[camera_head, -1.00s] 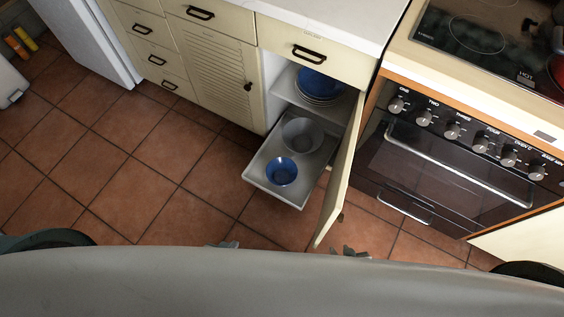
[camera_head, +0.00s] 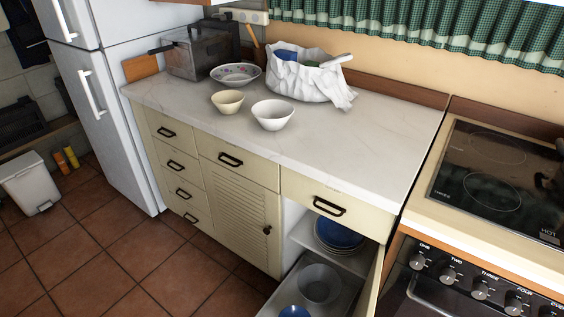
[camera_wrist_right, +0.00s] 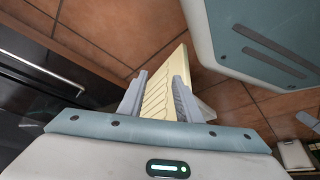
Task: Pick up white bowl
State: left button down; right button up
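A white bowl (camera_head: 272,116) stands upright and empty on the white marble counter (camera_head: 340,150). A smaller cream bowl (camera_head: 227,102) stands just left of it. My right gripper (camera_wrist_right: 160,84) shows in the right wrist view, its two fingers apart, pointing toward the open cream cabinet door (camera_wrist_right: 163,92). The door lies between the fingers in the picture; I cannot tell whether they touch it. Neither gripper shows in the head view, and I cannot make out my left gripper in the wrist view.
Below, a pulled-out shelf (camera_head: 345,296) holds a grey bowl (camera_head: 319,284) and a blue bowl (camera_head: 294,312). The oven (camera_head: 478,290) is at right. The counter's right front is clear.

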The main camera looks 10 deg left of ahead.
aim_at(273, 115)
jog(key=j, duration=0.4)
jog(key=i+j+u, duration=0.1)
jog(key=j, duration=0.25)
jog(key=i+j, duration=0.15)
jog(key=j, duration=0.15)
jog(key=i+j+u, duration=0.1)
jog(key=i, duration=0.2)
jog(key=i+j+u, duration=0.1)
jog(key=i, duration=0.15)
